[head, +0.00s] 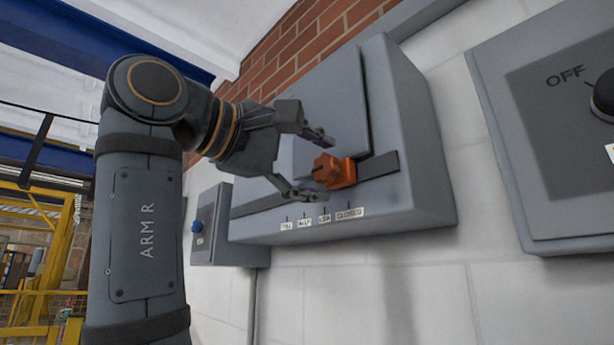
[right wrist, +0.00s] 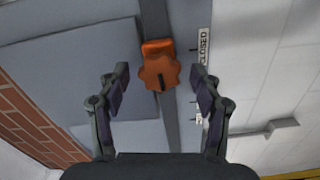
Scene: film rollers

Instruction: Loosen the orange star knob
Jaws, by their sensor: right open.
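The orange star knob (head: 325,170) sits on an orange slider block (head: 344,177) in a dark slot on the front of a grey wall box (head: 405,150). The block is near the label reading CLOSED. My right gripper (head: 325,170) is open, its fingers reaching toward the knob from the left, one above and one below. In the right wrist view the knob (right wrist: 160,75) lies centred between and just beyond the two spread fingertips (right wrist: 164,78), with a gap on both sides. A dark mark shows on the knob's face. My left gripper is not in view.
Small white labels (head: 304,223) run along the box below the slot. Another grey box with a black dial (head: 605,95) and the word OFF hangs at the right. A smaller box with a blue knob (head: 197,227) is at lower left.

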